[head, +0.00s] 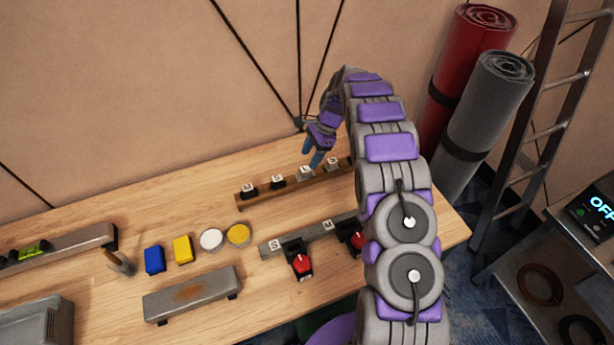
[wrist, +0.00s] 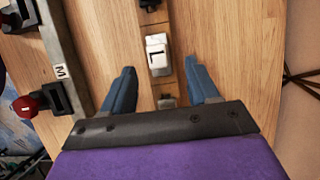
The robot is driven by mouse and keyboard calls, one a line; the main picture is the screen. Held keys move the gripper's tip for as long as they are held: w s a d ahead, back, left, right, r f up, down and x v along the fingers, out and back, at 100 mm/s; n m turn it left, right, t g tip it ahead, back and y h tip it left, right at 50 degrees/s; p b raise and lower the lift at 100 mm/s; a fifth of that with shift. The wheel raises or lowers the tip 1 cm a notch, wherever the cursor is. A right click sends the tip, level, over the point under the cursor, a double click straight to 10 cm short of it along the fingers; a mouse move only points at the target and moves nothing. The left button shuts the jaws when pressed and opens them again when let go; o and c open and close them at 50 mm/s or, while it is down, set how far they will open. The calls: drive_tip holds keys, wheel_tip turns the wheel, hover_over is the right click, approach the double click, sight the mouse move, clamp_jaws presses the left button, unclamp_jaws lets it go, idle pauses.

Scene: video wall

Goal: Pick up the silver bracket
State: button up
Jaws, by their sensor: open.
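A wooden rail (head: 262,193) lies on the workbench and carries several small lettered pieces. One pale silver-white piece marked L, which appears to be the silver bracket (head: 305,172), sits on this rail. In the wrist view the silver bracket (wrist: 157,55) shows clearly, upright on the rail. My gripper (head: 312,161) hangs above the rail near it, with blue fingers pointing down. In the wrist view my gripper (wrist: 159,68) is open and empty. Its fingertips lie on either side of the bracket in the picture; no contact shows, and the height gap is unclear.
A grey rail (head: 310,231) with red-knobbed clamps (head: 301,264) runs in front. Blue and yellow blocks (head: 182,249), round discs (head: 211,239) and a rusty grey bar (head: 192,294) lie left. The wall stands close behind. Rolled mats (head: 485,105) stand right.

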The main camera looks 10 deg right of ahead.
sight(306, 168)
drive_tip(key=shift+s+a+f, duration=0.1)
drive_tip(key=shift+a+f, duration=0.6)
drive_tip(key=shift+a, duration=0.2)
drive_tip(key=f, duration=0.1)
drive_tip(key=f+b, duration=0.1)
drive_tip(key=f, duration=0.2)
drive_tip(key=shift+s+d+f+b, duration=0.1)
drive_tip(key=shift+s+d+b, duration=0.2)
drive_tip(key=shift+d, duration=0.05)
drive_tip(key=shift+a+f, duration=0.1)
drive_tip(key=shift+f, duration=0.2)
drive_tip(key=shift+a, duration=0.7)
drive_tip(key=shift+c, duration=1.1)
drive_tip(key=shift+d, duration=0.4)
drive_tip(key=c, duration=0.6)
clamp_jaws()
drive_tip(key=shift+a, duration=0.15)
